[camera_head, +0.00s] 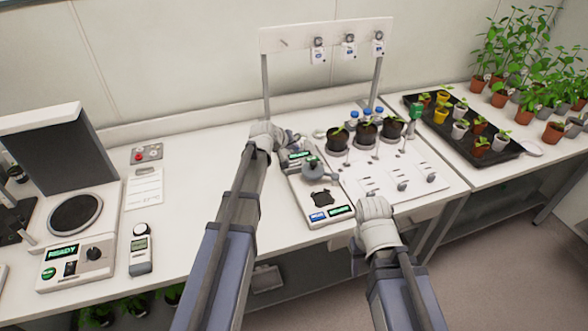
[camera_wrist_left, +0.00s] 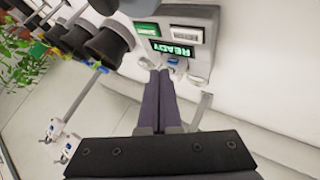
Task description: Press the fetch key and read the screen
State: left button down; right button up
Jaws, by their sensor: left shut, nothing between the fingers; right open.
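My left gripper (camera_head: 292,147) is shut and empty over the middle of the bench, beside a small panel with a green display (camera_head: 300,155). In the left wrist view my left gripper (camera_wrist_left: 158,73) has its fingertips close to the edge of a grey panel (camera_wrist_left: 205,60). Whether they touch it I cannot tell. That panel has a green screen (camera_wrist_left: 172,48) reading READY, upside down in this view, a green label (camera_wrist_left: 146,28) and a pale label (camera_wrist_left: 188,33). I cannot make out which key is the fetch key. My right gripper (camera_head: 373,208) is open at the bench front, its fingers hardly visible.
A white device with a dark pad (camera_head: 323,198) lies between my arms. Dark pots (camera_head: 337,139) and a white board (camera_head: 420,180) stand to the right. Another instrument (camera_head: 75,262) at left also reads READY. A handheld meter (camera_head: 140,254) lies beside it.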

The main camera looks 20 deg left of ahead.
aim_at(293, 165)
pick_arm(q)
jog(key=shift+f+b, duration=1.7)
jog(key=shift+f, duration=0.55)
pick_arm(e)
jog(key=shift+f, duration=2.25)
pick_arm(q)
jog(key=shift+f+b, duration=0.4)
pick_arm(e)
jog(key=shift+f, duration=0.4)
pick_arm(q)
jog(key=shift+f+b, duration=0.4)
pick_arm(e)
jog(key=shift+f, duration=0.4)
pick_arm(q)
jog(key=shift+r, duration=0.1)
pick_arm(e)
jog(key=shift+r, duration=0.15)
pick_arm(q)
jog(key=shift+r+p, duration=0.7)
jog(key=shift+p, duration=0.15)
pick_arm(e)
jog(key=shift+r, duration=0.7)
pick_arm(q)
notch_tip(293, 165, up, 5)
jog(key=p, duration=0.5)
jog(key=shift+r, duration=0.1)
pick_arm(e)
notch_tip(293, 165, up, 5)
